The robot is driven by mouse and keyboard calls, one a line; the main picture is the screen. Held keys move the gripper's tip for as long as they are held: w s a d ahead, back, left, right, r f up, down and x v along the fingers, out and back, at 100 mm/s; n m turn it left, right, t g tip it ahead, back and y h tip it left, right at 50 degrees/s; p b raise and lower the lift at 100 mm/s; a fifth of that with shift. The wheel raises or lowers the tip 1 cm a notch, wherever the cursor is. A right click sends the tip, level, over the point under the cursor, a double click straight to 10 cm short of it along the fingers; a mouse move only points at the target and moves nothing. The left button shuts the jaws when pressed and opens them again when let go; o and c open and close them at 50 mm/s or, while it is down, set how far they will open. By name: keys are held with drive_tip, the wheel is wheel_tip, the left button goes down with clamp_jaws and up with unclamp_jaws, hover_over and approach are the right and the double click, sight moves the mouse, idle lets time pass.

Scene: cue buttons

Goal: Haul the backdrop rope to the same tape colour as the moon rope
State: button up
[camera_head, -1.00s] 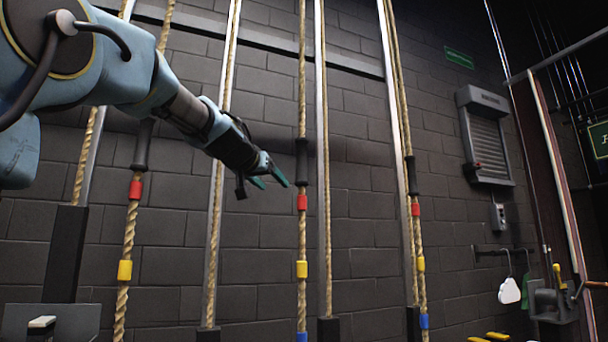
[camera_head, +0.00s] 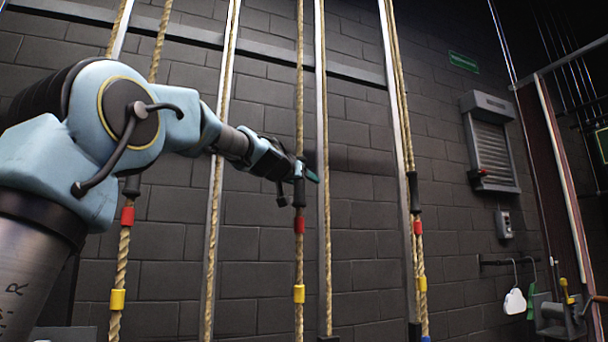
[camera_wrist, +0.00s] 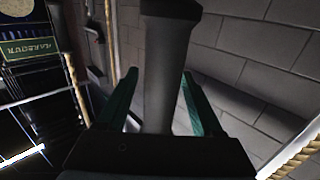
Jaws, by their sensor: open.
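Three tan ropes with black sleeves and coloured tape bands hang in the head view; I cannot tell which is backdrop or moon. The middle rope has a black sleeve (camera_head: 299,192), a red band (camera_head: 299,225) and a yellow band (camera_head: 299,293). My gripper (camera_head: 306,173) is at this sleeve, and in the wrist view the dark sleeve (camera_wrist: 163,60) stands between my open green fingers. The left rope has a red band (camera_head: 127,216) and a yellow band (camera_head: 117,299). The right rope has a red band (camera_head: 417,227), a yellow band (camera_head: 422,284) and, at the bottom edge, blue.
Upright metal rails and further plain rope runs stand beside the ropes, close to a dark block wall (camera_head: 350,265). A shuttered wall box (camera_head: 490,140) and a winch (camera_head: 560,315) are at the right. A lettered sign (camera_wrist: 35,47) shows in the wrist view.

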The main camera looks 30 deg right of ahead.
drive_tip(key=shift+w+d, duration=0.1)
drive_tip(key=shift+d, duration=0.05)
drive_tip(key=shift+c, duration=0.2)
clamp_jaws()
idle(0.3)
drive_tip(key=shift+f, duration=0.1)
idle(0.8)
